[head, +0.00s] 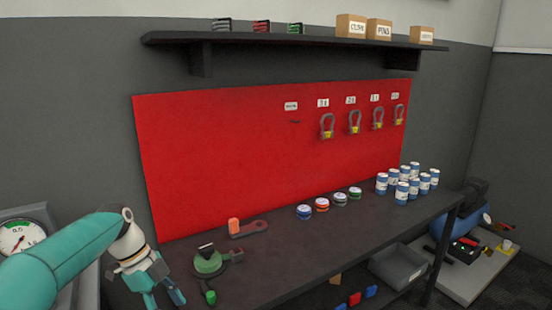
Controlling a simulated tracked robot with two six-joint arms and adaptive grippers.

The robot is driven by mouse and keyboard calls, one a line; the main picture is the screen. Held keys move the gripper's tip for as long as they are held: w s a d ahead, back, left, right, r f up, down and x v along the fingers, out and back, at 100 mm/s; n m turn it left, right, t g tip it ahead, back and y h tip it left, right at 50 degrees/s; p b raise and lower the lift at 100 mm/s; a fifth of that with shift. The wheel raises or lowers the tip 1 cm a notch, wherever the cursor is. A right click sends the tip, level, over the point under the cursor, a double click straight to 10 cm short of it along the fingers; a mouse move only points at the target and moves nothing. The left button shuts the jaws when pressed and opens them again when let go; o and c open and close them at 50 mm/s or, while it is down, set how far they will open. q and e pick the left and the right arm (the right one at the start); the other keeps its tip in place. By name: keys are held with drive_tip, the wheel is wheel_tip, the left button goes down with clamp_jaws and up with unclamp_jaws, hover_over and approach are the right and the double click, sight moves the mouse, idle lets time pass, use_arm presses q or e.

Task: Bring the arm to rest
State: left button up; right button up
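My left arm, teal, comes in from the left edge in the head view. Its gripper (164,298) points down near the bottom edge, at the left front end of the dark workbench (330,245). Its fingers look spread apart, and I see nothing between them; the tips are close to the bottom edge of the picture. My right arm and gripper are not in view.
Just right of the gripper lies a green round tool (208,263). An orange-handled piece (248,228), several small tins (322,204) and blue-white cans (408,184) stand along the bench. A pressure gauge (20,237) is at left. Shackles (354,122) hang on the red board (230,150).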

use_arm(q)
drive_tip(key=s+d+f+n, duration=0.25)
drive_tip(key=f+n, duration=0.25)
drive_tip(key=f, duration=0.6)
drive_tip(key=s+d+f+n, duration=0.25)
drive_tip(key=f+n, duration=0.25)
drive_tip(key=f, duration=0.6)
drive_tip(key=s+d+f+n, duration=0.2)
drive_tip(key=s+f+n, duration=0.1)
drive_tip(key=s, duration=0.3)
drive_tip(key=s+d+f+n+t+p, duration=0.1)
drive_tip(key=s+f+n, duration=0.2)
drive_tip(key=s+n, duration=0.2)
drive_tip(key=s+d+f+n, duration=0.2)
drive_tip(key=s+f+n, duration=0.2)
drive_tip(key=s, duration=0.4)
drive_tip(key=shift+d+n+t+p, duration=0.3)
drive_tip(key=shift+n, duration=0.1)
drive_tip(key=shift+w, duration=0.1)
